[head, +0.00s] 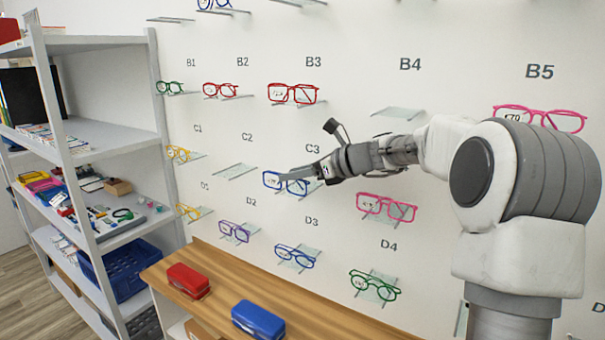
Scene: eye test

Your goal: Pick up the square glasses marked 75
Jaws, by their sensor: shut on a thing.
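Blue-framed glasses (272,181) are on the wall display below the label C3, with a small mark on one lens that I cannot read. My gripper (300,176) reaches in from the right and is shut on these blue glasses, hiding part of the frame. Other glasses hang around: red squarish ones (293,94) under B3, pink ones (386,207) right of my gripper, and pink ones (539,118) under B5. Marks on several lenses are too small to read, and I cannot make out a 75.
Green glasses (374,286) and dark blue glasses (295,257) sit lower on the wall. A wooden ledge (330,318) below holds a red case (188,281) and a blue case (258,319). A cluttered shelf unit (110,137) stands left. The holder (398,112) under B4 is empty.

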